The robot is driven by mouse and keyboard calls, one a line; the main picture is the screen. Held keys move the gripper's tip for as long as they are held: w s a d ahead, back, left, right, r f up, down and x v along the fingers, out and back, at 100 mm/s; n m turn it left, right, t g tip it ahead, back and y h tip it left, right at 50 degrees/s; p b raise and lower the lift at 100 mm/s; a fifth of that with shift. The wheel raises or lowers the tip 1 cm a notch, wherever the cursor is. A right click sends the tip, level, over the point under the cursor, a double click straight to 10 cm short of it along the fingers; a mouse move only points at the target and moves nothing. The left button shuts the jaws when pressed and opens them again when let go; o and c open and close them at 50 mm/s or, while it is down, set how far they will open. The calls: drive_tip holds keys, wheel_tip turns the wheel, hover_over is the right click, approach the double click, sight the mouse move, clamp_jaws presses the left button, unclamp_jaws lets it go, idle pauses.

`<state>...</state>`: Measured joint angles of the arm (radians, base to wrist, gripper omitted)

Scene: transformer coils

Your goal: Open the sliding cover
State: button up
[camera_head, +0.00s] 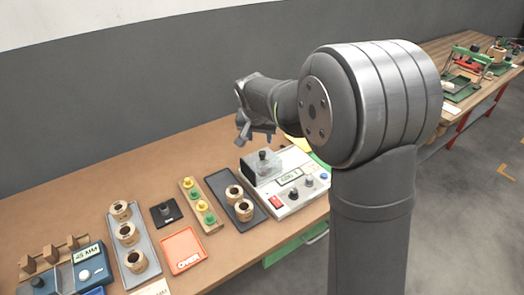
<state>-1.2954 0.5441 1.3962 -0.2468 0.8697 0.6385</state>
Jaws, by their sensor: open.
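The tester (291,202) is a white box at the right end of the near bench, with a small display, knobs and a red switch on its sloped front. Its sliding cover (261,170) is a clear, smoky box with a dark knob (262,155) on top. The cover sits on the tester's left rear part. Whether anything lies under the cover is hard to tell. My gripper (257,138) is open and empty in the air above and behind the cover, apart from it. My arm hides part of the bench to the right.
A dark tray (221,182) with two coils stands left of the tester. Further left are a wooden rack (214,225) with yellow and green pieces, a black block (164,213), an orange tray (184,250) and a grey coil tray (114,237). A blue meter (89,273) stands at far left.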

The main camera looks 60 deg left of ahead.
sight(263, 152)
drive_tip(key=x, duration=1)
drive_tip(key=shift+w, duration=0.1)
clamp_jaws()
